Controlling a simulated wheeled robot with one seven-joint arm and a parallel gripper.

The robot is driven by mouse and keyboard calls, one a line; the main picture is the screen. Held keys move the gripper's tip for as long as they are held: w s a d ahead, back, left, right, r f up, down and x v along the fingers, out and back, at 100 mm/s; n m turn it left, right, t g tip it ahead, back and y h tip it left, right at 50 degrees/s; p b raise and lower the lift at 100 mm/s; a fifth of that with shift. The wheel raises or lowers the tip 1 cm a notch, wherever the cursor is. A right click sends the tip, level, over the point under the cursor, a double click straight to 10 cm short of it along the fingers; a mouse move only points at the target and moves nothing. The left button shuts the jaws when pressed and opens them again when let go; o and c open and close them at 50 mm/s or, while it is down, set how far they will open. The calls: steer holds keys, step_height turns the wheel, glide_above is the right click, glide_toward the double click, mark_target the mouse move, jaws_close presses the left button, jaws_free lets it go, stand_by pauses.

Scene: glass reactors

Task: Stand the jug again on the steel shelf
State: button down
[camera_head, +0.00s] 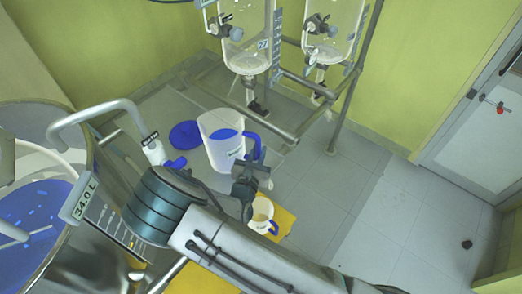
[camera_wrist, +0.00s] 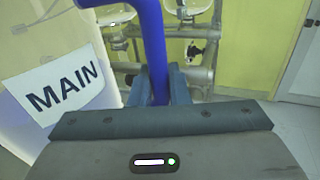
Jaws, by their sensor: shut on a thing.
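In the wrist view the blue handle (camera_wrist: 152,45) runs up from between my fingers, and the jug's white wall with a "MAIN" label (camera_wrist: 63,88) is on the left. I cannot tell whether the jug's base touches anything. The steel shelf is not clearly distinguishable from the grey floor and rails.
A blue disc (camera_head: 185,134) lies left of the jug. Glass reactors (camera_head: 247,38) hang on a steel-pipe frame (camera_head: 250,119) behind it. A small cup (camera_head: 263,211) with a blue handle stands near a yellow patch. A large steel vessel (camera_head: 100,245) is at left. Floor at right is mostly clear.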

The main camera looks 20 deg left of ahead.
steer(key=shift+f, duration=1.65)
steer(key=c, duration=1.4)
jaws_free()
